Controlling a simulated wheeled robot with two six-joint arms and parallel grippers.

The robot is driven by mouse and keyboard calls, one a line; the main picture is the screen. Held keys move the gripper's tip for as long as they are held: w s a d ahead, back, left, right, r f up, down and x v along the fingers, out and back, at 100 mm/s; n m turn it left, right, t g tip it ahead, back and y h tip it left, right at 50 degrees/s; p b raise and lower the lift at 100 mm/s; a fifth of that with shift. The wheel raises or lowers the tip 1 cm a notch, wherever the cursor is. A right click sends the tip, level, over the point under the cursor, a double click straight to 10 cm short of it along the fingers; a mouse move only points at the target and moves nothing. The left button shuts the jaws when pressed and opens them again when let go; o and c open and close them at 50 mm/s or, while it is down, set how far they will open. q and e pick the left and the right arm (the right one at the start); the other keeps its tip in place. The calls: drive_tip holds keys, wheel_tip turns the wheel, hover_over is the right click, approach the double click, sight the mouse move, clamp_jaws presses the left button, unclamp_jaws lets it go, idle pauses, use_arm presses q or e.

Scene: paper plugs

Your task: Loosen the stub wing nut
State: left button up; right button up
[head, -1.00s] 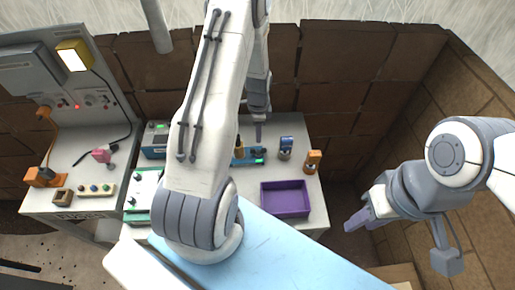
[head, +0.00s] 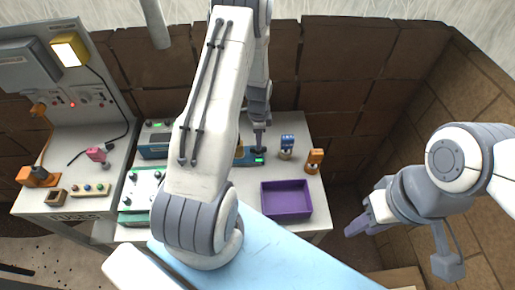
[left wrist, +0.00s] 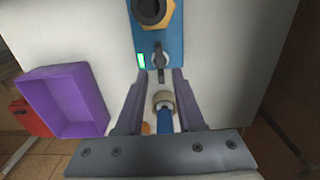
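A small dark wing nut (left wrist: 160,58) sits on a blue block (left wrist: 172,40) with a green light, in the left wrist view. A larger brass-coloured nut with a black centre (left wrist: 153,10) is further up on the same block. My left gripper (left wrist: 160,74) is open, its two fingers apart, with the wing nut just beyond and between the tips. In the head view my left gripper (head: 260,143) is over the right end of the blue block (head: 250,160); my arm hides the block's left part. My right gripper (head: 362,224) hangs at the right, away from the table; its opening is unclear.
A purple tray (head: 287,213) is at the front right of the table. A blue-topped piece (head: 287,146) and an orange piece (head: 314,161) stand right of the block. A green-edged white panel (head: 140,188) lies left. A grey control panel (head: 75,95) stands far left.

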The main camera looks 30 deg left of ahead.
use_arm(q)
drive_tip(key=shift+f+b, duration=1.4)
drive_tip(key=shift+f, duration=0.5)
clamp_jaws()
